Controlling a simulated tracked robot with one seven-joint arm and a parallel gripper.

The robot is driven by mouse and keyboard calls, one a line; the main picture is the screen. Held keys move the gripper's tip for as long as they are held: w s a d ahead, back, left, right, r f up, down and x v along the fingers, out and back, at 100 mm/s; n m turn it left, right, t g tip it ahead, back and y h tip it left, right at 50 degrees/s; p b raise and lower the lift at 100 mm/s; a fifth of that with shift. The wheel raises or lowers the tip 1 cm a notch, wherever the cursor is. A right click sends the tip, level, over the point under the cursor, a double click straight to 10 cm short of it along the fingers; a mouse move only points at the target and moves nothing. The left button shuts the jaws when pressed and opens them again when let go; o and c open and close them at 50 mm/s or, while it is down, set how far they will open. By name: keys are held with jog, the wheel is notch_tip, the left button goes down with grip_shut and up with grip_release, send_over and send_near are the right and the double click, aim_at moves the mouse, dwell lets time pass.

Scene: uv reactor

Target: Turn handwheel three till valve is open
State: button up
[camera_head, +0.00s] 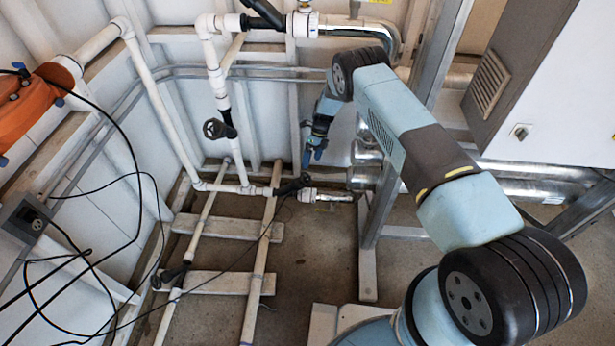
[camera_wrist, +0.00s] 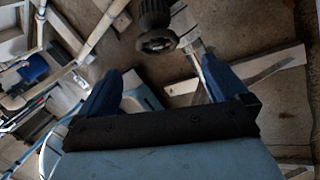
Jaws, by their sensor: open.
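Several black handwheels sit on the white pipes in the head view: one on the upright pipe (camera_head: 215,128), one at the low pipe's right end (camera_head: 292,186), one at lower left (camera_head: 172,275). No number shows, so I cannot tell which is three. My gripper (camera_head: 314,150) points down, above and a little right of the low pipe's handwheel. In the wrist view my gripper (camera_wrist: 160,66) has its two blue fingers spread, with nothing between them. A dark round handwheel (camera_wrist: 157,40) lies beyond the fingertips, apparently untouched.
White pipes (camera_head: 150,85) run along the panelled wall. An orange body (camera_head: 35,105) with loose black cables hangs at left. A grey cabinet (camera_head: 555,85) and metal posts stand at right. Silver ducting (camera_head: 365,155) is close to the gripper's right. Wooden boards (camera_head: 230,228) lie on the floor.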

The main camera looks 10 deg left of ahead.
aim_at(307, 178)
jog(key=x, duration=0.9)
jog(key=shift+s+a+f, duration=0.15)
jog(key=c, duration=0.9)
jog(key=shift+c, duration=0.3)
jog(key=shift+n+t, duration=0.3)
jog(key=shift+n, duration=0.1)
